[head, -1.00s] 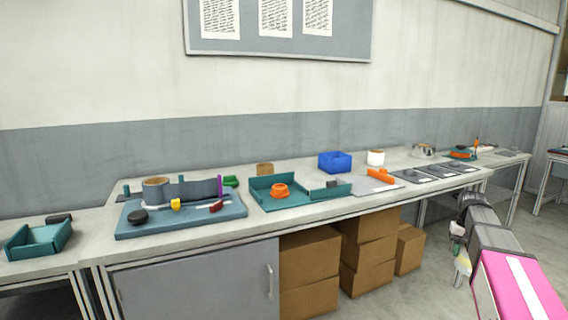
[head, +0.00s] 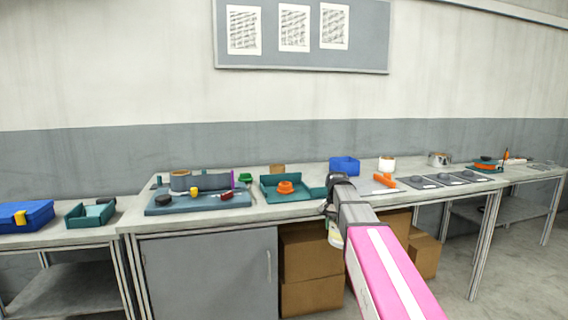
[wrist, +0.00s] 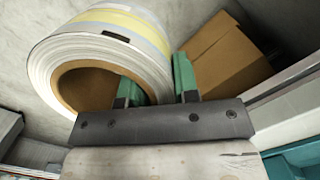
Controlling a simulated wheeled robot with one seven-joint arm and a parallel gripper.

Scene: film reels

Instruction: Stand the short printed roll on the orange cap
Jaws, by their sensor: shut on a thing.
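My gripper (wrist: 158,82) is shut on the wall of a short printed roll (wrist: 105,45), one finger inside its brown core and one outside. The roll is whitish with a yellow and grey band. In the head view the roll (head: 336,235) hangs below my wrist, in front of the table's front edge and lower than the tabletop, partly hidden by my arm. The orange cap (head: 285,187) sits in the teal tray (head: 271,196) on the table, to the left of and beyond my gripper. Nothing stands on the cap.
A blue box (head: 344,165), a white roll (head: 386,163) and an orange piece (head: 384,181) stand to the right. Cardboard boxes (head: 311,252) are stacked under the table.

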